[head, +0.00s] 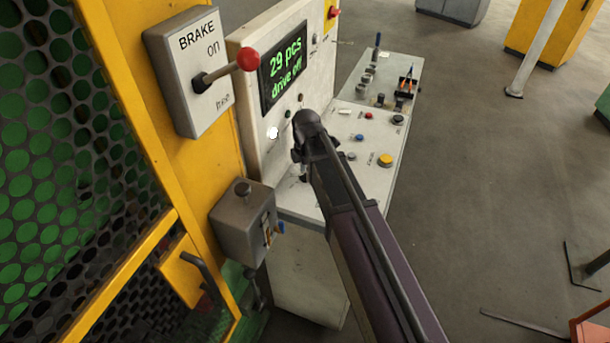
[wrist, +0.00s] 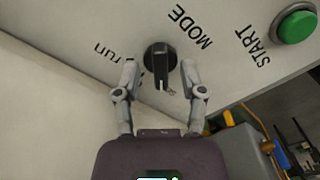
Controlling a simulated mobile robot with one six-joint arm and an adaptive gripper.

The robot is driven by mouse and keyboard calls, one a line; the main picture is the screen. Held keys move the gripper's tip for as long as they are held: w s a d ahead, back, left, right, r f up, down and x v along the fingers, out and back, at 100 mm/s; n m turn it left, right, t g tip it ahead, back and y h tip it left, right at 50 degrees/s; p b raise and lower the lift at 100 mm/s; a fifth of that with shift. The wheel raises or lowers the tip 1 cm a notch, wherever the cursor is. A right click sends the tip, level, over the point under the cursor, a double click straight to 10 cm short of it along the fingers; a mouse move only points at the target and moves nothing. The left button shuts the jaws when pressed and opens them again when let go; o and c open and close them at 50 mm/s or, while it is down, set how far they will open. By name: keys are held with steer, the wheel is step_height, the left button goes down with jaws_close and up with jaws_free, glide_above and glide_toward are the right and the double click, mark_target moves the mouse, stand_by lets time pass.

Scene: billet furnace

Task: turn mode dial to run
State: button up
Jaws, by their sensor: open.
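The mode dial (wrist: 160,58) is a black round knob with a grip bar, on a white panel in the wrist view. The word MODE (wrist: 189,28) stands to its upper right and "run" (wrist: 106,54) to its left. The bar's light mark points down in the picture, away from "run". My gripper (wrist: 160,76) is open, with one finger on each side of the dial's lower part; I cannot tell whether they touch it. In the head view my gripper (head: 302,150) is at the console's upright face and my arm hides the dial.
A green START button (wrist: 296,24) is right of the dial. The console (head: 257,130) has a screen (head: 284,68) reading "29 pcs drive off". A brake box (head: 187,72) with a red-knobbed lever is at its left. The sloping desk (head: 370,120) carries buttons. Open floor lies right.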

stand_by(0.3)
jaws_close()
steer(key=shift+m, duration=0.4)
steer(key=m, duration=0.3)
steer(key=shift+m, duration=0.3)
steer(key=m, duration=0.4)
steer(key=shift+m, duration=0.3)
steer(key=m, duration=0.9)
